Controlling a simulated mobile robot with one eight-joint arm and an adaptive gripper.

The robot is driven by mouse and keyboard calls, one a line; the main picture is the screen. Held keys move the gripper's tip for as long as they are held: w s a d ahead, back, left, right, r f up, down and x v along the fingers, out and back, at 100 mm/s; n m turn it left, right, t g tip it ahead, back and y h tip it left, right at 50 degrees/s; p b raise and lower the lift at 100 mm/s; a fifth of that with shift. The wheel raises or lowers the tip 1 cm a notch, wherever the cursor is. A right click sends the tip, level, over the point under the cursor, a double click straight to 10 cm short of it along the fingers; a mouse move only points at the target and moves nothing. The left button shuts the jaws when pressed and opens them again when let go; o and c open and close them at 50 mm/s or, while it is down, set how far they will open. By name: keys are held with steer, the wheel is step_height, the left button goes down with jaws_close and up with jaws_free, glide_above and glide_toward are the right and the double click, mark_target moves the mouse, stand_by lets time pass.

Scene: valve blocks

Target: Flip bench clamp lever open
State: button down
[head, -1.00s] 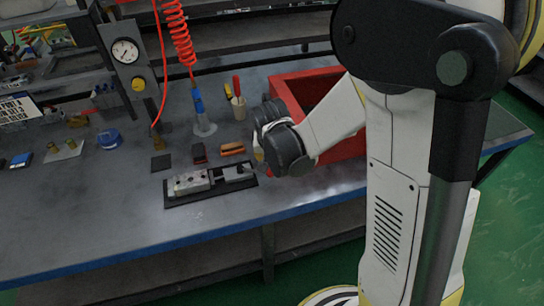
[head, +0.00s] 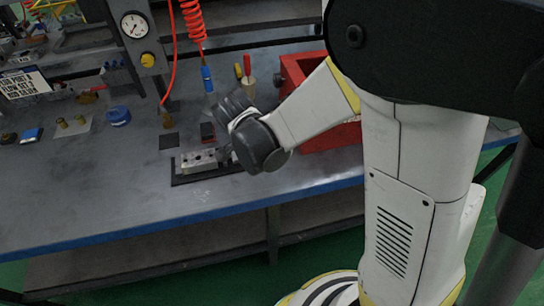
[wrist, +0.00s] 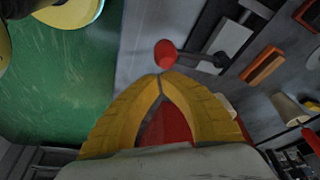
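The bench clamp lever shows in the wrist view as a dark rod (wrist: 205,61) ending in a round red knob (wrist: 165,53). The rod runs right toward a pale metal block (wrist: 223,38) on a dark base. My gripper (wrist: 160,79) has yellow fingers whose tips meet. They are just below the red knob in the picture, very close to it; I cannot tell whether they touch. Nothing shows held between them. In the head view, a grey metal block (head: 198,160) sits on a dark baseplate (head: 190,179); my wrist hides the lever and fingers.
A red crate (head: 325,138) stands right of the clamp, behind my forearm. An orange-brown block (wrist: 262,65) lies near the clamp. A blue bottle (head: 207,80) and a holder with a red-handled tool (head: 247,75) stand behind. The bench front (head: 120,210) is clear.

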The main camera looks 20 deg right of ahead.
steer(key=shift+s+a, duration=0.1)
steer(key=shift+a, duration=0.25)
steer(key=shift+a, duration=0.15)
stand_by(0.4)
steer(key=shift+d, duration=0.4)
steer(key=d, duration=0.1)
steer(key=w+d, duration=0.1)
steer(key=d, duration=0.1)
steer(key=shift+w, duration=0.1)
steer(key=w+p+v, duration=0.1)
steer(key=p+v, duration=0.3)
steer(key=v, duration=0.5)
steer(key=shift+s+r, duration=0.25)
steer(key=shift+r, duration=0.25)
